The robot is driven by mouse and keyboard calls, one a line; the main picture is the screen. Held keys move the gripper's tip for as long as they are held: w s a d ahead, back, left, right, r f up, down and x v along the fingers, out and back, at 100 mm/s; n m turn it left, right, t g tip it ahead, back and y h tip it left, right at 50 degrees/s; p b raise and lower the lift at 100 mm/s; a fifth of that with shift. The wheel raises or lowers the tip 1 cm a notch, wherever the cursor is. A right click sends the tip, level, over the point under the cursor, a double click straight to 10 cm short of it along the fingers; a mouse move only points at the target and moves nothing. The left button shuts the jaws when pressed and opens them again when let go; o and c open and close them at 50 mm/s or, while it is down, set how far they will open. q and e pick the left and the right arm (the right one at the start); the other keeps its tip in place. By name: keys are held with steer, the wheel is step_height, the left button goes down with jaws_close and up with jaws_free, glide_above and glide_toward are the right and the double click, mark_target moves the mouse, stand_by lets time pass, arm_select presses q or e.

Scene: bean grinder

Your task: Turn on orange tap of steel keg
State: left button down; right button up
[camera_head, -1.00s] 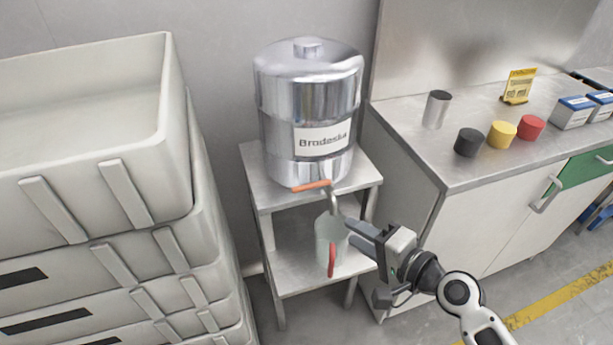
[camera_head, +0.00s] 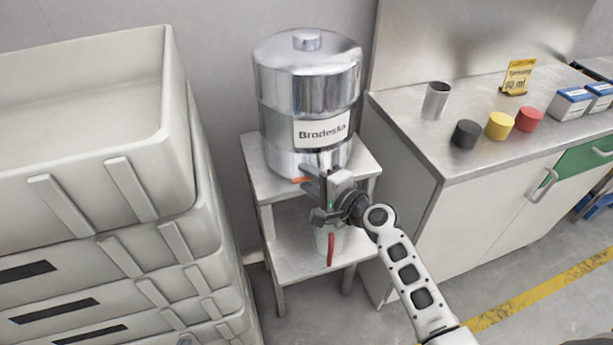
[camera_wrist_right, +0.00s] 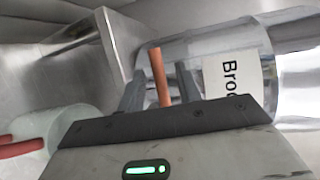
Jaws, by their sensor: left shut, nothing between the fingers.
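The steel keg (camera_head: 307,95), labelled "Brodeska", stands on a small metal stand (camera_head: 258,165). Its orange tap handle (camera_head: 299,180) shows partly behind my right gripper (camera_head: 312,181). In the right wrist view the orange handle (camera_wrist_right: 158,75) lies between the two spread fingers of the right gripper (camera_wrist_right: 158,85), with gaps on both sides. A pale cup with a red handle (camera_head: 331,248) is on the lower shelf, partly hidden by the gripper. Only a small part of my left gripper (camera_head: 186,340) shows at the bottom edge; it is shut and empty.
Stacked grey crates (camera_head: 100,170) rise left of the stand. A steel counter (camera_head: 410,120) to the right holds a metal cup (camera_head: 436,100), black, yellow and red containers (camera_head: 499,126) and boxes. The floor in front is clear.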

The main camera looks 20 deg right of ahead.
steer(key=shift+w+a+f, duration=0.1)
steer(key=shift+w+a, duration=0.15)
steer(key=shift+w, duration=0.2)
arm_select(q)
steer(key=shift+r, duration=0.15)
steer(key=shift+d, duration=0.1)
